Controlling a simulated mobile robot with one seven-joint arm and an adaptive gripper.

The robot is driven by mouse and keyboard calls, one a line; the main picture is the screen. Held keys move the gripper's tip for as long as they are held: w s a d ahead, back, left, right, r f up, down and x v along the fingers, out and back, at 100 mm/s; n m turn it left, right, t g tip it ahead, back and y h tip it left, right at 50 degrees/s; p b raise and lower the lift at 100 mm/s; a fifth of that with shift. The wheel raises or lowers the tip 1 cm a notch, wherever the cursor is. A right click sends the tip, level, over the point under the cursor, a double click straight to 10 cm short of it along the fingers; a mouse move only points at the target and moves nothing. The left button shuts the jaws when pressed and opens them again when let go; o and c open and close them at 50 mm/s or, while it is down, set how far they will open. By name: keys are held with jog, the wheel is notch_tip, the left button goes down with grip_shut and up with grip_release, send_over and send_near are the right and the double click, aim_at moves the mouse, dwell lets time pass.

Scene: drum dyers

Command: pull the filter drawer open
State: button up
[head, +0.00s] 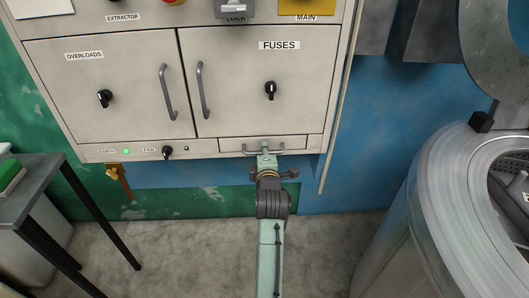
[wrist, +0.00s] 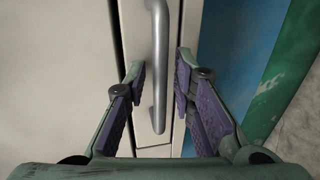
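The filter drawer (head: 232,145) is taken to be the small grey drawer at the lower right of the cabinet, under the FUSES door; no label on it can be read. It looks shut, its front about level with the cabinet. Its grey bar handle (head: 250,149) also shows in the wrist view as a rounded metal bar (wrist: 158,65). My gripper (head: 265,153) is at the handle. In the wrist view its purple-padded fingers (wrist: 160,75) are open, one on each side of the bar, with gaps visible. Part of the drawer front is hidden behind my gripper.
The OVERLOADS door (head: 125,85) and FUSES door (head: 250,80) above are shut, with vertical handles. A knob and lit green lamp (head: 126,152) sit left of the drawer. A dark table (head: 35,185) stands left, a large metal drum (head: 415,200) right. The floor between is clear.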

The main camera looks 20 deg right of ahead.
grip_shut()
dwell(0.6)
